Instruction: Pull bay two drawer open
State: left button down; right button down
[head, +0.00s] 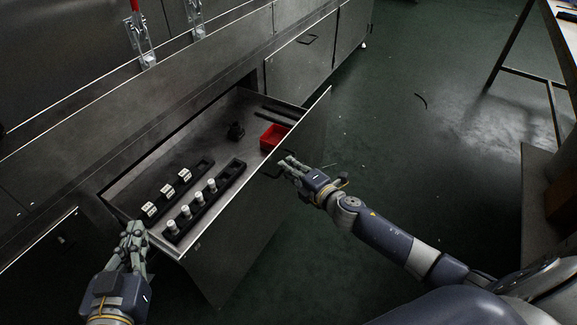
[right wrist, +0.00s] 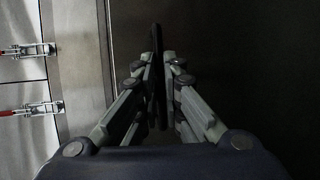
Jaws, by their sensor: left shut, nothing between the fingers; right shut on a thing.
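The drawer (head: 262,200) stands pulled out from the grey metal cabinet, its inside in plain view. I cannot read a bay number on it. My right gripper (head: 286,166) is at the outer face of the drawer front, shut on the dark handle (head: 268,168). In the right wrist view the fingers (right wrist: 155,75) close on the dark upright handle bar (right wrist: 157,40). My left gripper (head: 134,232) is shut and empty beside the drawer's near left corner. I cannot tell whether it touches the drawer.
The drawer holds a red bin (head: 273,137), a small black part (head: 236,131) and two dark racks (head: 225,185) with pale pieces. Another closed front with a handle (head: 307,40) is further along. Red-handled clamps (head: 143,40) stand above. A table (head: 560,45) is at right; green floor lies between.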

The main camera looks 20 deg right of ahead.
jog(key=c, duration=1.7)
grip_release()
jog(key=v, duration=1.2)
jog(key=shift+f, duration=0.1)
